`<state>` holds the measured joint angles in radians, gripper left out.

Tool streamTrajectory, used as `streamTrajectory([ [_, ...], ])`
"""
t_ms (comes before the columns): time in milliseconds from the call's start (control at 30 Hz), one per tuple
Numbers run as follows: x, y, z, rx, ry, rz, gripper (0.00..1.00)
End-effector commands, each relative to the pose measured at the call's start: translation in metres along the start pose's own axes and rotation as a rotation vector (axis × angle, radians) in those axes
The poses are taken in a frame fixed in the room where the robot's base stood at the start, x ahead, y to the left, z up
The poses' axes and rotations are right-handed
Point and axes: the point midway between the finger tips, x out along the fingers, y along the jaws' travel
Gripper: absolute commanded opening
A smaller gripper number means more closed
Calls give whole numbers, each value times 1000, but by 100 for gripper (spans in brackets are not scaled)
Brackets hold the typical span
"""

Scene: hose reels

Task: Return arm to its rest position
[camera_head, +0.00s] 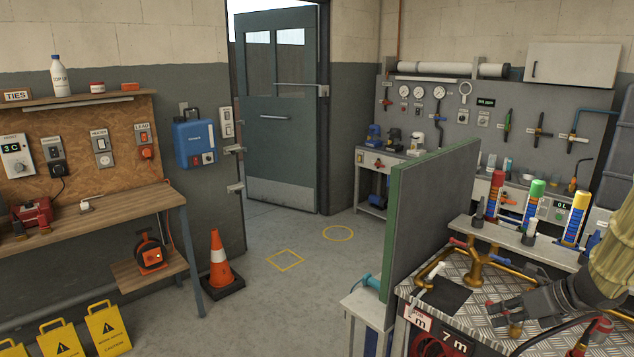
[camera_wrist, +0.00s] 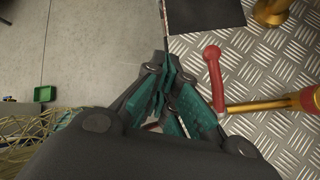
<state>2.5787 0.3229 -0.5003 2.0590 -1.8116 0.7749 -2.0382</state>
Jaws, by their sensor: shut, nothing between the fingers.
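My gripper (camera_head: 497,313) is at the lower right of the head view, low over the diamond-plate bench top (camera_head: 470,287). In the wrist view its teal-padded fingers (camera_wrist: 172,82) are drawn together with nothing between them. A red lever handle (camera_wrist: 213,75) on a brass pipe (camera_wrist: 262,104) lies just right of the fingers in the wrist view, apart from them as far as I can tell. My arm reaches in from the right edge of the head view.
A black mat (camera_head: 443,295) and brass pipework (camera_head: 473,262) are close to my gripper. A green-edged partition (camera_head: 430,210) stands left of the bench. Coloured cylinders (camera_head: 533,205) stand behind. An orange cone (camera_head: 220,262) stands on the floor; the floor in the middle is clear.

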Motion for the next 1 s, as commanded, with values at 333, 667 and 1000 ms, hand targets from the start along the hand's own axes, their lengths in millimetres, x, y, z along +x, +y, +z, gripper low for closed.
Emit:
streamTrajectory([
  [333,98,37,-53,722,-1,-22,0],
  [667,183,79,-157,1609,-13,-160,0],
  [1000,223,131,-302,2472,-147,-475,0],
])
